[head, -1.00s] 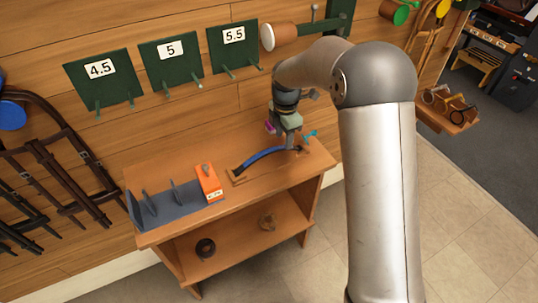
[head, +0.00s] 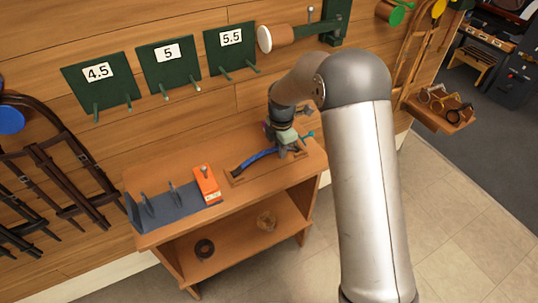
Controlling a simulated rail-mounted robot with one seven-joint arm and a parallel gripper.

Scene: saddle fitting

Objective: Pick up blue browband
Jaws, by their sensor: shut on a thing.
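The blue browband (head: 258,159) is a curved strip lying over a shallow wooden tray (head: 238,180) on the workbench, with its dark left end toward the tray's left side. My gripper (head: 291,151) is low over the right end of the tray, shut on the browband near its right end. The fingertips are small in this view and partly hidden by the gripper body. I cannot tell whether the browband is clear of the tray.
An orange block (head: 207,184) and a grey slotted rack (head: 166,207) stand left of the tray. Green wall plates marked 4.5 (head: 99,84), 5 (head: 168,66) and 5.5 (head: 230,49) have pegs sticking out above the bench. The bench's front strip is clear.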

